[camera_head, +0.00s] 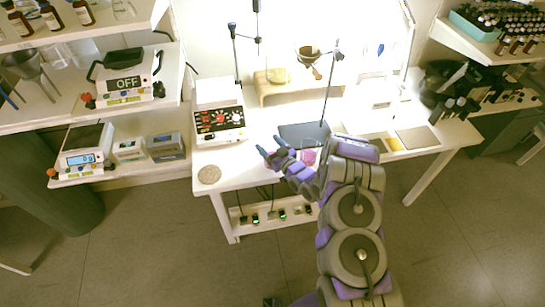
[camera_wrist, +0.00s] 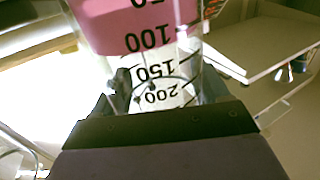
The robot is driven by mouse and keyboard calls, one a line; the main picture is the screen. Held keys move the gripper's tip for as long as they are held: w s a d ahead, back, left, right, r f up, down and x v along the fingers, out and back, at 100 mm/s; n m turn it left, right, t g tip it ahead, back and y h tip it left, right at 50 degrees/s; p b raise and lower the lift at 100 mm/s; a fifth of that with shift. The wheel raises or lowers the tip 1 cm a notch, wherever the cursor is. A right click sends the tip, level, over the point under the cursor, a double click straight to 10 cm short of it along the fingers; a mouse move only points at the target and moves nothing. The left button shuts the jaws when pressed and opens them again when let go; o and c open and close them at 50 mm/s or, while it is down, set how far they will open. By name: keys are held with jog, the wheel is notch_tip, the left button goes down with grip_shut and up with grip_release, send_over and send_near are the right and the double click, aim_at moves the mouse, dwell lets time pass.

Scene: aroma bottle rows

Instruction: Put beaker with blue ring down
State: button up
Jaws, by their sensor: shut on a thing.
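A clear beaker (camera_wrist: 140,25) with pink liquid and black graduation marks fills the top middle of the wrist view. It appears upside down in that view, and no blue ring shows on the part I see. My gripper (camera_wrist: 155,105) is shut on the beaker, with a dark finger on each side of it. In the head view my gripper (camera_head: 278,152) is over the front edge area of the white table (camera_head: 225,177). My gripper largely hides the held beaker there. A small pink patch (camera_head: 308,157) shows just right of my gripper; I cannot tell whether it is the same beaker.
A white hotplate device (camera_head: 219,122) and a round cork-coloured disc (camera_head: 209,174) are on the table left of my gripper. A dark stand base (camera_head: 303,134) with a tall rod is behind it. A tan wooden stand (camera_head: 275,90) is farther back. Grey trays (camera_head: 417,138) lie to the right.

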jog(key=c, duration=0.7)
